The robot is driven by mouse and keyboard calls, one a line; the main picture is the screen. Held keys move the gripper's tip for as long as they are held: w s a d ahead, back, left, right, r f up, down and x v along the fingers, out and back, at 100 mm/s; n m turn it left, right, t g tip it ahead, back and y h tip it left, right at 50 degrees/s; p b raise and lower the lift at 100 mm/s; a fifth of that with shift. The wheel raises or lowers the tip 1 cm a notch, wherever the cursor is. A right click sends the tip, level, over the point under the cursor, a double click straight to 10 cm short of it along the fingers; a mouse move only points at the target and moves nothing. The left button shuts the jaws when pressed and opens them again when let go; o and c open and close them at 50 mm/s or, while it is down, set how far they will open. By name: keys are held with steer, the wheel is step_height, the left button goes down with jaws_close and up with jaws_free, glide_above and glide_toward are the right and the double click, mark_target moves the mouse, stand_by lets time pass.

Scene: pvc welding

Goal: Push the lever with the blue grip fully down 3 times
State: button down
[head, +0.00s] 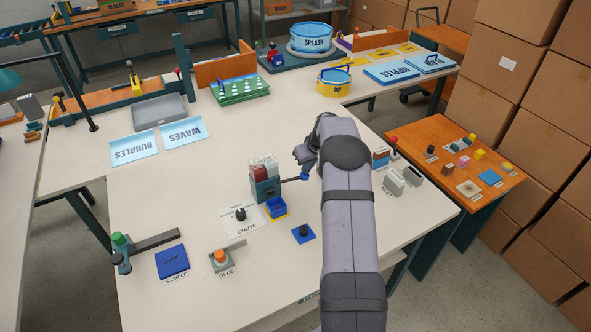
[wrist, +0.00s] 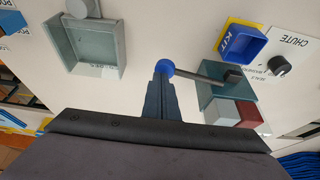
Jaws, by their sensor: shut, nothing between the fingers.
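The lever's blue round grip (head: 305,174) sits at the end of a dark rod that runs from a teal box (head: 264,190) with red and white blocks on top. The rod looks roughly level, sloping slightly up to the right. In the wrist view the blue grip (wrist: 165,67) is right at the tips of my gripper (wrist: 161,80), with the rod (wrist: 203,76) running right to the box. My gripper (head: 304,157) is shut and empty, just above the grip in the head view. I cannot tell whether they touch.
A blue KIT bin (head: 276,208) and the CHUTE card with a black knob (head: 240,214) are beside the teal box. A grey open tray (wrist: 92,48) shows at the wrist view's upper left. Small grey holders (head: 394,183) stand right of my arm.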

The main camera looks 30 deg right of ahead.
step_height(320, 180, up, 7)
steer(key=p, duration=0.3)
steer(key=shift+p, duration=0.3)
stand_by(0.5)
stand_by(0.6)
step_height(320, 180, up, 5)
steer(key=p, duration=0.5)
steer(key=shift+r+p, duration=0.2)
steer(key=shift+p, duration=0.15)
steer(key=shift+f, duration=0.1)
steer(key=shift+f+b, duration=2)
steer(key=shift+f, duration=1.2)
steer(key=shift+f, duration=0.25)
